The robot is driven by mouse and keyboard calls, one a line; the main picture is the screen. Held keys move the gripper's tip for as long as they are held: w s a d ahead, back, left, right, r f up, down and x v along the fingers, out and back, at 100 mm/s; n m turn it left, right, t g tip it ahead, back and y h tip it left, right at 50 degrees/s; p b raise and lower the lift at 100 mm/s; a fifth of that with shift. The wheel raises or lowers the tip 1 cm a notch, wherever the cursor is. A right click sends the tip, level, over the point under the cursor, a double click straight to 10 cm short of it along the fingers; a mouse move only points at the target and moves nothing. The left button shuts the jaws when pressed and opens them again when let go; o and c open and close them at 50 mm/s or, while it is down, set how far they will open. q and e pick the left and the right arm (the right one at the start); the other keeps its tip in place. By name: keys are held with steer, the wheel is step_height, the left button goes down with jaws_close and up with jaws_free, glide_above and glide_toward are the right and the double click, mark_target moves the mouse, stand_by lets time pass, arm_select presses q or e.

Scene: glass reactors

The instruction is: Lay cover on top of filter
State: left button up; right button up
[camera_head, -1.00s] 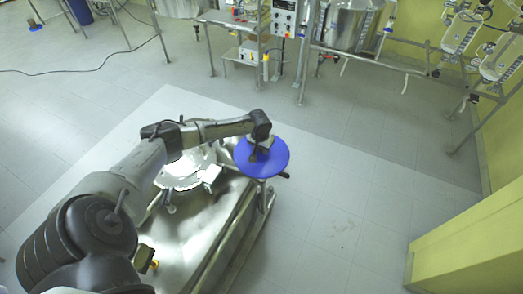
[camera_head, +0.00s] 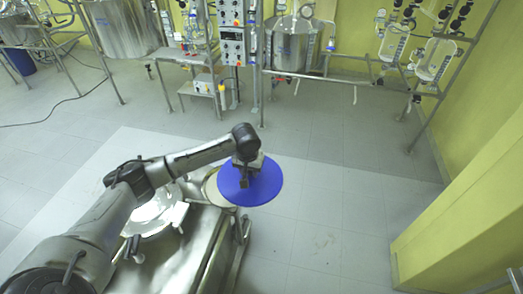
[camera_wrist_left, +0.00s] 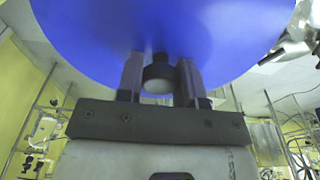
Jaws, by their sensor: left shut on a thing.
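The cover is a flat blue disc (camera_head: 268,186) with a dark knob. My left gripper (camera_head: 248,176) is above it and shut on the knob. In the left wrist view the gripper (camera_wrist_left: 159,78) has a finger on each side of the knob, and the blue disc (camera_wrist_left: 120,30) fills the top. A pale round rim (camera_head: 211,188), apparently the filter, shows just left of the cover at the far end of the steel bench. The cover hides part of it, and I cannot tell whether they touch. My right gripper is not in view.
The steel bench (camera_head: 190,245) carries a shiny round metal lid or vessel (camera_head: 150,213) left of the pale rim. Glass reactors and a steel vessel (camera_head: 291,45) on frames stand at the back. A yellow wall (camera_head: 455,235) is at the right. The floor between is clear.

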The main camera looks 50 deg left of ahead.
arm_select(q)
steer(key=shift+w+d+r, duration=0.15)
steer(key=shift+d+r, duration=0.2)
steer(key=shift+d, duration=0.1)
steer(key=shift+s+a+n, duration=0.1)
steer(key=shift+s+n, duration=0.15)
steer(key=shift+n, duration=0.25)
step_height(320, 180, up, 2)
steer(key=m, duration=0.1)
glide_above(257, 199)
steer(key=s+d, duration=0.3)
steer(key=s+d+r+m+p, duration=0.25)
steer(key=s+d+r, duration=0.2)
steer(key=d, duration=0.25)
steer(key=d+r+m+p, duration=0.4)
steer(key=d+r, duration=0.3)
steer(key=r, duration=0.7)
steer(key=shift+s+h+p, duration=0.15)
steer(key=shift+h+p, duration=0.25)
steer(key=shift+p, duration=0.35)
